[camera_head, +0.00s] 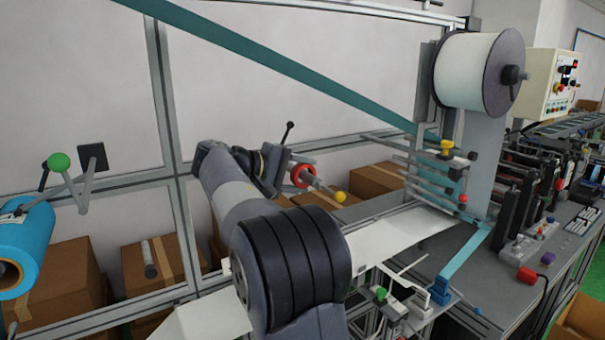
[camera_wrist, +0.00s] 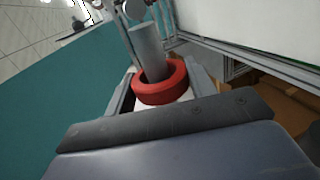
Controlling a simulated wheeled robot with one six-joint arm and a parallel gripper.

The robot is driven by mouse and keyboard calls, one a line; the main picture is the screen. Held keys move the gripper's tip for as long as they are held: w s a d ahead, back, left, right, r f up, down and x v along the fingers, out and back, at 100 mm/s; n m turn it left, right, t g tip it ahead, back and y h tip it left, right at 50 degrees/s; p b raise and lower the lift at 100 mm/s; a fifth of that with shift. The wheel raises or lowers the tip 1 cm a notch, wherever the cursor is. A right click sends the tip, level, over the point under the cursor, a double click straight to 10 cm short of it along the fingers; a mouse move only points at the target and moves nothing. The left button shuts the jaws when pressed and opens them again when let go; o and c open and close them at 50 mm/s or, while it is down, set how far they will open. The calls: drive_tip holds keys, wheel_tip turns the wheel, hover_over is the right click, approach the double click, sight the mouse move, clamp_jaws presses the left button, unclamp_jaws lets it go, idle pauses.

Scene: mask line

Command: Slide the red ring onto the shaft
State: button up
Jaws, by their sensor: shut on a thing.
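The red ring (camera_head: 302,176) is a thick round band. It also shows in the wrist view (camera_wrist: 160,90), between the two fingers of my gripper (camera_wrist: 162,82), which is shut on it. In the head view my gripper (camera_head: 283,168) is at the ring's left. A grey shaft (camera_wrist: 148,52) rises from the ring's opening in the wrist view, so the ring appears to be around it. How far it passes through is hidden. In the head view a grey rod (camera_head: 323,187) with a yellow ball (camera_head: 340,196) extends to the right of the ring.
A metal frame (camera_head: 178,150) stands behind my arm, with cardboard boxes (camera_head: 378,180) beyond it. A black-tipped lever (camera_head: 287,132) rises close above my gripper. A large white roll (camera_head: 465,72) and a machine line stand at right. A blue roll (camera_head: 28,245) is at left.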

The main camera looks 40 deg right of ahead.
sight(289, 168)
drive_tip(key=shift+w+r+p, duration=0.1)
drive_tip(key=shift+w+p, duration=0.4)
drive_tip(key=shift+w, duration=0.75)
drive_tip(key=shift+w+d, duration=0.15)
drive_tip(key=shift+w, duration=1.1)
drive_tip(key=shift+w, duration=1.3)
drive_tip(key=shift+w+d, duration=0.1)
drive_tip(key=shift+w, duration=0.25)
drive_tip(key=shift+f, duration=0.35)
drive_tip(key=o, duration=1.1)
drive_tip(key=shift+c, duration=0.2)
